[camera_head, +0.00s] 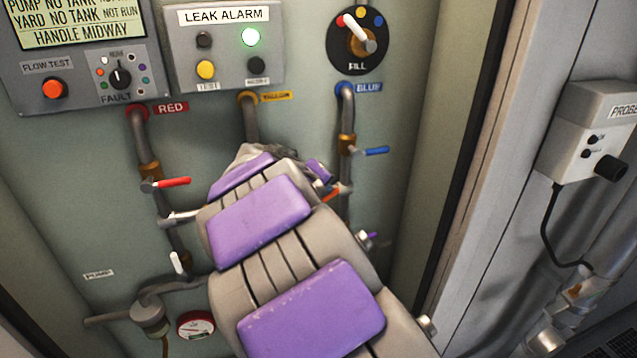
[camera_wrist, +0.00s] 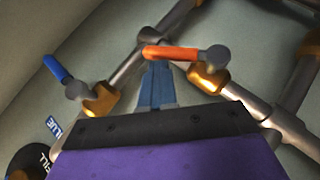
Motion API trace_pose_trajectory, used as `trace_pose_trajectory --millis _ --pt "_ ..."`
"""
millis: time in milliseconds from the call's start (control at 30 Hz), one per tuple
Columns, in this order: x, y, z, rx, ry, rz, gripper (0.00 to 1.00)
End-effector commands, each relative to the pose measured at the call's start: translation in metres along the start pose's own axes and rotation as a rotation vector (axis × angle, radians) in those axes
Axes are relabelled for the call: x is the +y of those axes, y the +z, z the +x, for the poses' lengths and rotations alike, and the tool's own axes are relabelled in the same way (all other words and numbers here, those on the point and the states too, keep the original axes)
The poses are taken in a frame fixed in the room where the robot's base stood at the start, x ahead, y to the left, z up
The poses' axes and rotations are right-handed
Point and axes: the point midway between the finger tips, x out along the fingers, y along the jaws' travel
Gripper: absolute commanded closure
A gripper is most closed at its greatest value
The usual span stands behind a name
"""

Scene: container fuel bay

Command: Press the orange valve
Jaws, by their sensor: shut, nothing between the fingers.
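The orange valve handle (camera_wrist: 178,53) lies across the upper middle of the wrist view, on a pipe with a brass fitting (camera_wrist: 207,77). My gripper (camera_wrist: 157,68) is shut and empty, its blue-grey fingertips right at the left half of the orange handle. I cannot tell whether they touch it. My arm hides most of the gripper there.
A blue valve handle (camera_head: 376,151) sits above the orange one, also left in the wrist view (camera_wrist: 57,69). A red handle (camera_head: 174,183) and a white handle (camera_head: 177,263) are on the left pipe. The fill selector (camera_head: 357,41) and leak alarm box (camera_head: 228,45) are above.

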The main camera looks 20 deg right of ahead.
Motion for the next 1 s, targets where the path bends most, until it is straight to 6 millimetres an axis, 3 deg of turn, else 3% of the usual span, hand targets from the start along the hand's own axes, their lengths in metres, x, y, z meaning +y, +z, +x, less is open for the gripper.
trace_pose_trajectory --millis 567,1000 --pt "0.005 0.009 0.014 -0.001 -0.484 0.325 1.00" --pt "0.003 0.017 0.025 -0.003 -0.629 0.420 1.00"
